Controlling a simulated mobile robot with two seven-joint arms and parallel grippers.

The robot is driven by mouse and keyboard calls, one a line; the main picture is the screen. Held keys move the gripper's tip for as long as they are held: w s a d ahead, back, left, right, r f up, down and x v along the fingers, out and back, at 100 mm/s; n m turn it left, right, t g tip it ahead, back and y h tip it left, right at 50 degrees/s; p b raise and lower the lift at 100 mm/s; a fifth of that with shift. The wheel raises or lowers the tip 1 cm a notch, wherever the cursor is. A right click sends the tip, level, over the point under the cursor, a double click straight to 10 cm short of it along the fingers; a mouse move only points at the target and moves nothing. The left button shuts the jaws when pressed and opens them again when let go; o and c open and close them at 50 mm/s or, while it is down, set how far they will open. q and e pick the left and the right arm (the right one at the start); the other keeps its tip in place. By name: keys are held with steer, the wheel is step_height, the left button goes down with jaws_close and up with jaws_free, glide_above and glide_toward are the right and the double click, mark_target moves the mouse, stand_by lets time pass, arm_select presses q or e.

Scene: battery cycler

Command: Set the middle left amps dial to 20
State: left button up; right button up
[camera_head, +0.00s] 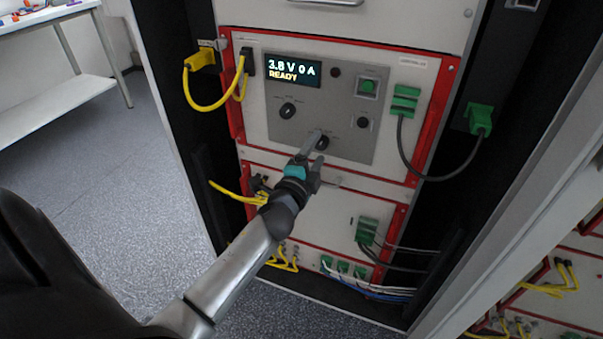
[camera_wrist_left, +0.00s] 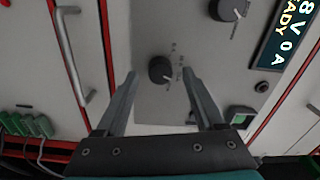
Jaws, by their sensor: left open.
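The instrument panel (camera_head: 340,100) has a lit display (camera_head: 293,70) reading "3.8 V 0 A" and "READY". A black dial (camera_head: 323,144) sits low in the middle of the panel, partly covered by my left gripper (camera_head: 316,138). In the left wrist view this dial (camera_wrist_left: 159,69) shows between the two open fingertips, with a light pointer mark towards its lower right and small scale print beside it. I cannot tell whether the fingers touch it. A second black dial (camera_head: 288,110) is under the display and also shows in the wrist view (camera_wrist_left: 228,8). My right gripper is not in view.
A smaller black knob (camera_head: 362,122) and a green button (camera_head: 367,87) are on the panel's right. Yellow cables (camera_head: 212,106) hang at the left, and a black cable (camera_head: 409,150) loops from a green connector (camera_head: 404,101). A white table (camera_head: 40,20) stands far left.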

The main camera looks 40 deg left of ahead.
arm_select(q)
steer(key=p+v, duration=0.1)
steer(key=v, duration=1.3)
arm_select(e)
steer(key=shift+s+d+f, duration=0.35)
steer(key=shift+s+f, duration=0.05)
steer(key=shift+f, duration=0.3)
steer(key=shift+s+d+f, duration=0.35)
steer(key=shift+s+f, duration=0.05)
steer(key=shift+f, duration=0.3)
